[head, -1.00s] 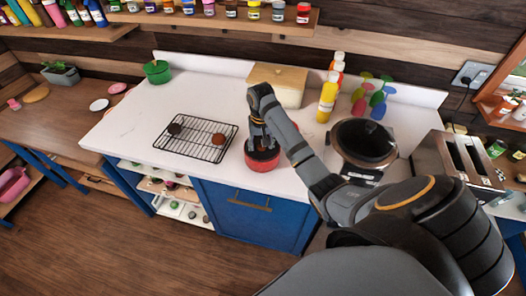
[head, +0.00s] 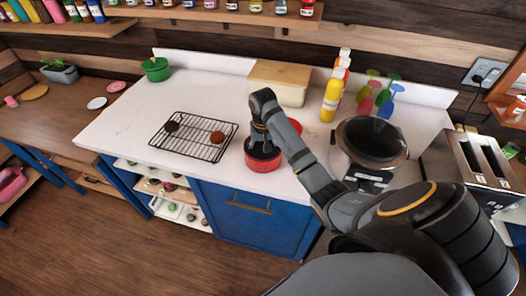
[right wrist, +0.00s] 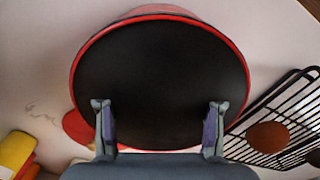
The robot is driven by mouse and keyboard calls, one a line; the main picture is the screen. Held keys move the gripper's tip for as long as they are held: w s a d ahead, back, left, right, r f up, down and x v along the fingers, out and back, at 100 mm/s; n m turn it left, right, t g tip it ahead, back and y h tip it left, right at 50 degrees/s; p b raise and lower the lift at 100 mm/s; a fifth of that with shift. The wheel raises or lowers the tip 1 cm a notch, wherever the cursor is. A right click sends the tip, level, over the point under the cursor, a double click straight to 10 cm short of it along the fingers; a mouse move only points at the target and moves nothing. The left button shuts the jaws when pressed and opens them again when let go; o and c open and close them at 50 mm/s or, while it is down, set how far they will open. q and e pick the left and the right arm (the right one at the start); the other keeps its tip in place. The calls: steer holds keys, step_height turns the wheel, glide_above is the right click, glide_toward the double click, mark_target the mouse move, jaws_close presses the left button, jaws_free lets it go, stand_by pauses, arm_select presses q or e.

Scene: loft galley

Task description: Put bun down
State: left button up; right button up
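My right gripper (right wrist: 161,128) is open in the right wrist view, with its fingers wide apart and nothing visible between them. It is over a round red-rimmed pan (right wrist: 160,70) with a flat black inside, which appears empty. In the head view the red pan (head: 263,165) stands on the white counter under my right wrist, which hides the fingertips. A reddish-brown round piece (head: 217,137), perhaps the bun, lies on the black wire rack (head: 193,156). A darker round piece (head: 171,126) lies on the rack's left. My left gripper is not in view.
A pot-like appliance (head: 371,143) and a metal toaster (head: 474,170) stand to the right. Behind are a wooden-lidded box (head: 278,84) and a yellow bottle (head: 332,97). A green pot (head: 156,69) stands at the back left. The counter left of the rack is clear.

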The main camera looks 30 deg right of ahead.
steer(key=shift+o, duration=1)
steer(key=shift+r, duration=0.2)
step_height(320, 180, up, 12)
steer(key=p, duration=1)
